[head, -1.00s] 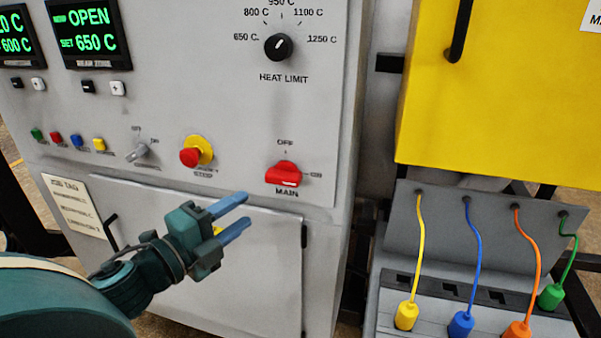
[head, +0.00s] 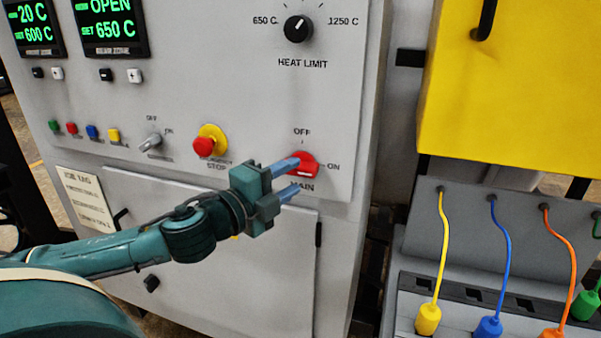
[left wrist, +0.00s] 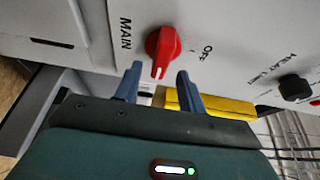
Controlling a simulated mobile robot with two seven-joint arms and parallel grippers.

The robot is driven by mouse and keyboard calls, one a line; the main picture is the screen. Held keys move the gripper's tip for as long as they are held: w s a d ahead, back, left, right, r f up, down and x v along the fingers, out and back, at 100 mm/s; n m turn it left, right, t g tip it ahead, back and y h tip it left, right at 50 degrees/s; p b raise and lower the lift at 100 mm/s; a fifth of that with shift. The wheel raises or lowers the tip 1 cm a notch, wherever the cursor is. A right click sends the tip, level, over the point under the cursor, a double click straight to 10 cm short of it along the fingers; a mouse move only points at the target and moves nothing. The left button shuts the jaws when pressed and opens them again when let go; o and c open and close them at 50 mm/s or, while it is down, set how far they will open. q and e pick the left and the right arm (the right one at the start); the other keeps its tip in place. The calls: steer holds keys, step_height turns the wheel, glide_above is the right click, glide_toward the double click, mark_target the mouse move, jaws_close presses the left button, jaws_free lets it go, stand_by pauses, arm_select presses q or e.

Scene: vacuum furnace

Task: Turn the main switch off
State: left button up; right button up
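The main switch is a red rotary knob (head: 308,163) on the grey furnace panel (head: 345,110), with OFF above it, ON to its right and MAIN below. In the left wrist view the knob (left wrist: 163,46) has its narrow, white-marked end turned away from OFF, towards the gripper, which fits the ON side. My left gripper (head: 292,177) is open and empty, its blue fingers close to the knob. In the wrist view the fingertips (left wrist: 159,73) lie on either side of the knob's narrow end, apparently just short of it. Contact cannot be told. My right gripper is not in view.
Left of the switch are a red emergency stop (head: 204,146) on yellow and a small grey selector (head: 151,141). The heat limit knob (head: 298,29) is above. A yellow box (head: 510,100) and coloured cables with plugs (head: 428,320) stand to the right.

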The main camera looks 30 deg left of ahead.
mark_target(300, 173)
arm_select(q)
steer(key=shift+w+d+r+p, duration=0.15)
steer(key=shift+w+p, duration=0.2)
steer(key=shift+w, duration=0.75)
steer(key=shift+w+d, duration=0.15)
steer(key=shift+w, duration=0.5)
jaws_close()
